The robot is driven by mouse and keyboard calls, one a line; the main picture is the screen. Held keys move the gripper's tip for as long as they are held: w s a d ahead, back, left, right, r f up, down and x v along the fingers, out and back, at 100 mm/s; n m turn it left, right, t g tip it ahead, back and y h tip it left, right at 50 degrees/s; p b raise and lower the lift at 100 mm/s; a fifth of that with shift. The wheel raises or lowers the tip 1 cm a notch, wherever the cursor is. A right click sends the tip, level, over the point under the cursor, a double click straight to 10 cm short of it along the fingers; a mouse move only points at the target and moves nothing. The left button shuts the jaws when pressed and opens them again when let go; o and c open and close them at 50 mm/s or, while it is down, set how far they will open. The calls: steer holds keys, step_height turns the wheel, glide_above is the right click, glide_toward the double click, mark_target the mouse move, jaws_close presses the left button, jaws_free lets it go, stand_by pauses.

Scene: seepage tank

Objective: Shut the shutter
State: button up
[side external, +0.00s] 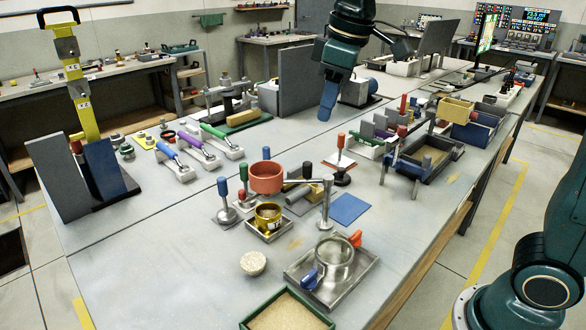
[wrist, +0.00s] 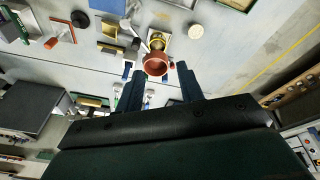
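My gripper (side external: 328,103) hangs high above the middle of the table, fingers pointing down. In the wrist view its two blue fingers (wrist: 158,90) stand apart with nothing held between them. A dark open tank (side external: 428,158) with a sandy bed stands on the right side of the table, with blue fittings on its near wall. I cannot tell for sure which part is the shutter. The gripper is to the left of this tank and well clear of it. In the wrist view I cannot pick out the shutter.
An orange bowl (side external: 266,178) on a stand, a clear cylinder (side external: 334,256) in a metal tray and a sand-filled green tray (side external: 287,312) stand nearer the front. Coloured-handled tools (side external: 197,152) lie to the left. Grey panels (side external: 58,178) stand at far left. The table's left front is clear.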

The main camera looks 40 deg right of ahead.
steer(key=w+a+f+n+g, duration=0.15)
steer(key=w+a, duration=0.25)
steer(key=w, duration=0.5)
steer(key=n+g, duration=0.1)
steer(key=n, duration=0.3)
glide_above(241, 190)
step_height(241, 190, down, 7)
steer(key=shift+f, duration=0.15)
step_height(241, 190, down, 13)
steer(key=shift+f, duration=0.2)
jaws_close()
